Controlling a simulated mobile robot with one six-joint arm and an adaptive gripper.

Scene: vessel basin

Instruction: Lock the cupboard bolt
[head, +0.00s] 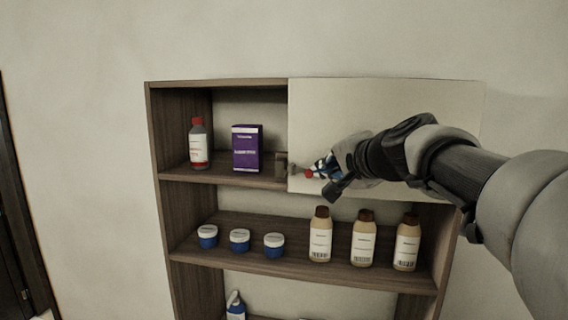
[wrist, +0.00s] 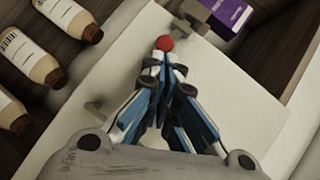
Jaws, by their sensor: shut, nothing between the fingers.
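The cupboard (head: 165,215) has a pale sliding door (head: 385,98) over the right part of its top compartment. The left part of that compartment is open. A small bolt with a red knob (head: 309,173) sits at the door's lower left corner, and a grey-brown block (head: 281,165) stands just left of it. In the wrist view the red knob (wrist: 164,43) is right at the tips of my gripper (wrist: 163,62), beside a grey metal piece (wrist: 186,33). My gripper (head: 318,170) is shut with nothing between its fingers. I cannot tell whether the fingertips touch the knob.
A red-capped bottle (head: 198,145) and a purple box (head: 247,148) stand in the open top left. Blue jars (head: 240,240) and brown-capped bottles (head: 364,240) stand on the shelf below, close under the arm. A spray bottle (head: 235,308) shows at the bottom.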

